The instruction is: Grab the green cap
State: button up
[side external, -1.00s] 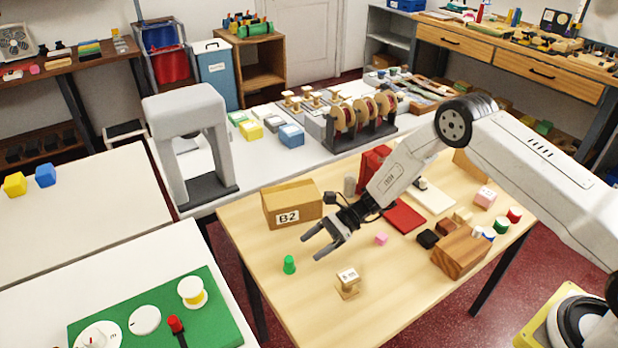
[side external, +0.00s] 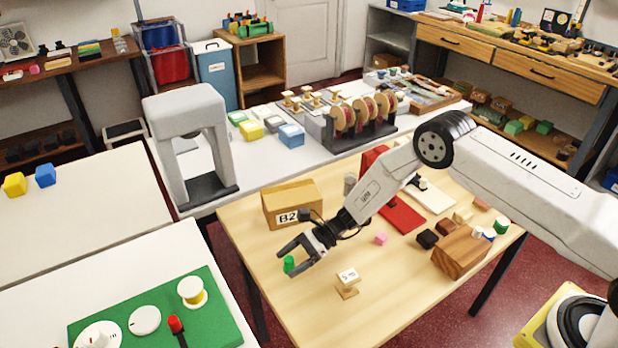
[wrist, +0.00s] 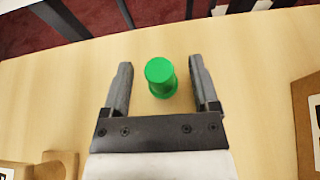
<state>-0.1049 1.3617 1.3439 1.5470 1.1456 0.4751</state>
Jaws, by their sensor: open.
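The green cap (side external: 289,264) stands upright on the wooden table (side external: 262,250), near its left edge in the side view. In the wrist view the green cap (wrist: 161,77) sits between the two fingers, with a gap on each side. My gripper (side external: 284,262) is open around the cap, and its fingers reach past the cap's sides. The fingertips of my gripper (wrist: 161,72) touch nothing that I can see. Part of the cap is hidden behind a finger in the side view.
A cardboard box marked B2 (side external: 292,204) stands behind my gripper. The table's front part is clear. A green board (side external: 215,318) is on the white table at left.

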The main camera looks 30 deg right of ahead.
jog(key=shift+a+f, duration=0.1)
jog(key=shift+a, duration=0.1)
dwell(0.3)
grip_shut()
dwell(0.3)
jog(key=shift+r, duration=0.9)
jog(key=s+d+r, duration=0.4)
jog(key=s+r, duration=0.7)
jog(key=s, duration=0.2)
jog(key=shift+d, duration=0.4)
jog(key=shift+r, duration=0.1)
